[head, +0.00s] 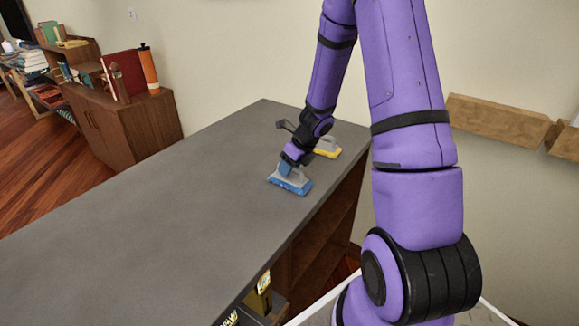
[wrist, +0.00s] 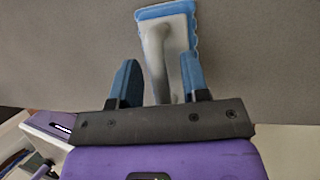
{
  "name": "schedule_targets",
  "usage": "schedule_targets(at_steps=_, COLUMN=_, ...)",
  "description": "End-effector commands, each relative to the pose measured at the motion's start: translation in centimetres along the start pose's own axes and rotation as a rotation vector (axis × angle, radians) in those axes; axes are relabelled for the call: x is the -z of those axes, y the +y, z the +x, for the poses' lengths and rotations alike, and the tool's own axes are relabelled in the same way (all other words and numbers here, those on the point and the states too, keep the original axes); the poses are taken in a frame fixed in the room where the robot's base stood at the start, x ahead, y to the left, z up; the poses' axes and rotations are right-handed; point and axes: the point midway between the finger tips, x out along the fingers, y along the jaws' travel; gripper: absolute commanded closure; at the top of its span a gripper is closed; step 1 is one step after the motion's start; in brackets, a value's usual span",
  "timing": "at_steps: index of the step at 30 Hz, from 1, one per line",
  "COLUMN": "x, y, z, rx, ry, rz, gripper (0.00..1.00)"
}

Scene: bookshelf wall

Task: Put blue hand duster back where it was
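The blue hand duster (head: 291,184) lies flat on the dark grey top of the shelf unit, near its right edge. It has a grey back and handle over a blue pad. My gripper (head: 286,169) is right at the duster from above. In the wrist view the duster (wrist: 181,25) extends from the top edge down between the fingers. My gripper (wrist: 160,80) has its two blue fingers apart, one on each side of the grey handle. A gap shows beside the left finger; whether the right finger touches the duster is unclear.
A yellow hand duster (head: 327,152) lies just behind, partly hidden by my arm. The grey top (head: 150,225) is clear toward the front left. A brown cabinet (head: 135,125) with books and an orange bottle (head: 149,70) stands at the back left.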

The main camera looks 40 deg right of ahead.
Motion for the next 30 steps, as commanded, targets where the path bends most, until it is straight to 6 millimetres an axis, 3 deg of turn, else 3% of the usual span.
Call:
schedule_targets(at_steps=8, x=-0.1, y=0.0, z=-1.1, rx=0.001, ry=-0.002, rz=-0.001, gripper=0.58)
schedule_targets(at_steps=21, x=-0.1, y=0.0, z=-8.9, rx=0.002, ry=-0.002, rz=-0.003, gripper=0.58)
schedule_targets(at_steps=30, x=-0.1, y=0.1, z=-11.9, rx=0.001, ry=-0.001, rz=-0.006, gripper=0.58)
